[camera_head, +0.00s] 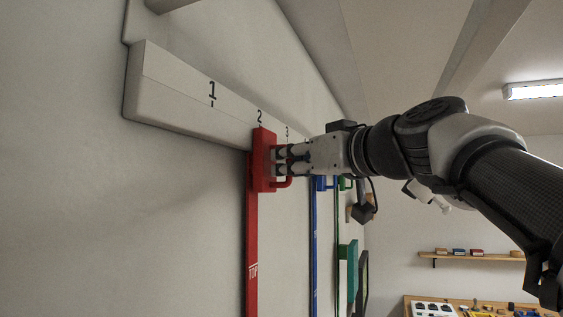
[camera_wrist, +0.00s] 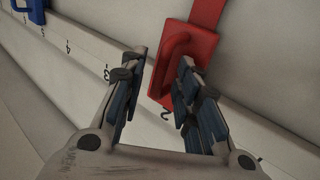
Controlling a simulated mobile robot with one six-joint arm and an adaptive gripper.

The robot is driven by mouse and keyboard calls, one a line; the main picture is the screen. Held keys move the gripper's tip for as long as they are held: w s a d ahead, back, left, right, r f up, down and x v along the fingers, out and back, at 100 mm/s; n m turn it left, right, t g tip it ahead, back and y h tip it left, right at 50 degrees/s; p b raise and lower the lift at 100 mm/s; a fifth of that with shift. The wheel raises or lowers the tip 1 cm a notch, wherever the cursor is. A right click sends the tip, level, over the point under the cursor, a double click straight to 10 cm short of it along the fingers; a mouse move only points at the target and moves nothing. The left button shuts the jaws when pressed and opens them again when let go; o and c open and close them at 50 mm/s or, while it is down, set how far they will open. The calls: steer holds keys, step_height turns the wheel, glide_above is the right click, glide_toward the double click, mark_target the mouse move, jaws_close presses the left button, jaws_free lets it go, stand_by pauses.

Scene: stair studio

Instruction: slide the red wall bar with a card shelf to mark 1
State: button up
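The red wall bar (camera_head: 251,232) hangs from a red slider block (camera_head: 263,160) on the white rail, beside mark 2 (camera_head: 260,116). Its block has a red loop handle (camera_wrist: 172,66). Mark 1 (camera_head: 212,93) is further left on the rail, with bare rail between. No card shelf shows on the visible part of the red bar. My gripper (camera_head: 281,161) is at the handle. In the wrist view my gripper (camera_wrist: 162,66) has its fingers apart, with part of the handle seen between the tips, closer to the right finger. Whether either finger touches it cannot be told.
The white rail (camera_head: 160,98) runs along the wall and ends at the left. Blue (camera_head: 313,240) and green (camera_head: 337,215) bars hang to the right of the red one. A green box (camera_head: 347,255) is near them. A wooden shelf (camera_head: 470,257) is on the far wall.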

steer(key=shift+s+d, duration=0.1)
jaws_close()
stand_by(0.7)
